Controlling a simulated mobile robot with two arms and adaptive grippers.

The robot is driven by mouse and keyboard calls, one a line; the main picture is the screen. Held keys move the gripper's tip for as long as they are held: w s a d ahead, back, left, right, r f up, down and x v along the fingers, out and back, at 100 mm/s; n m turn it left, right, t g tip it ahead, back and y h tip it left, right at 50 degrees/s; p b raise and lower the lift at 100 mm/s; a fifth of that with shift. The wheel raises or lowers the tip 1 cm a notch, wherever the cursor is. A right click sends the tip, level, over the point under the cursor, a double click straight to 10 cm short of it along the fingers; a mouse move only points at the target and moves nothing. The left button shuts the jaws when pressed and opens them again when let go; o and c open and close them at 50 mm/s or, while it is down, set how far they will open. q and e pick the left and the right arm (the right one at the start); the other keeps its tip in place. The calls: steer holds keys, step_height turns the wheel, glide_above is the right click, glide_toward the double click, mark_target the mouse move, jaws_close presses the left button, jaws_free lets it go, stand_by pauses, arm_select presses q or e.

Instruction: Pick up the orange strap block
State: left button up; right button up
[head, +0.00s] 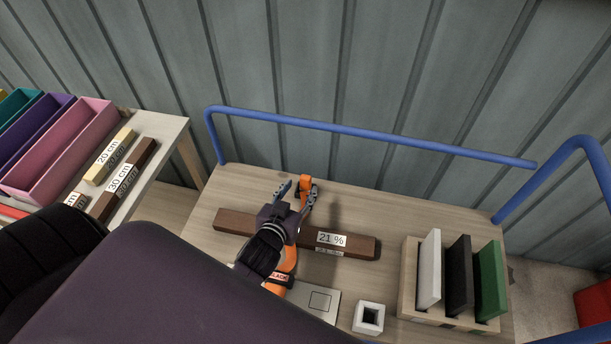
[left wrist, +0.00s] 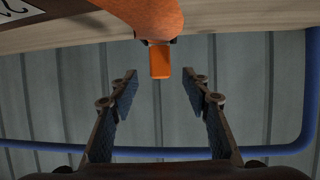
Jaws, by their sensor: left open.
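An orange strap block (head: 308,187) is at the far side of a brown beam (head: 345,246) labelled "21 %". In the left wrist view its small orange end (left wrist: 160,62) sits centred between the fingers, below a larger rounded orange part (left wrist: 150,14). My left gripper (head: 296,196) reaches over the beam with its fingers open. In the left wrist view the left gripper (left wrist: 160,88) shows clear gaps on both sides of the orange end. More orange with a dark-lettered label (head: 280,279) shows on the near side, partly hidden by the gripper. My right gripper is not seen.
A wooden holder (head: 408,280) with white, black and green boards stands right. A white hollow block (head: 368,318) and grey plate (head: 314,300) lie in front. A blue rail (head: 370,137) runs behind the table. A side table (head: 160,128) at left carries boxes and labelled bars.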

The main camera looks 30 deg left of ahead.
mark_target(304, 184)
arm_select(q)
steer(key=shift+w+f, duration=0.1)
steer(key=shift+w, duration=0.35)
steer(key=x, duration=0.2)
steer(key=shift+w+f, duration=0.15)
steer(key=shift+f, duration=0.15)
steer(key=shift+x, duration=1.2)
steer(key=shift+w+a+f, duration=0.15)
steer(key=shift+f, duration=0.05)
steer(key=c, duration=0.7)
jaws_close()
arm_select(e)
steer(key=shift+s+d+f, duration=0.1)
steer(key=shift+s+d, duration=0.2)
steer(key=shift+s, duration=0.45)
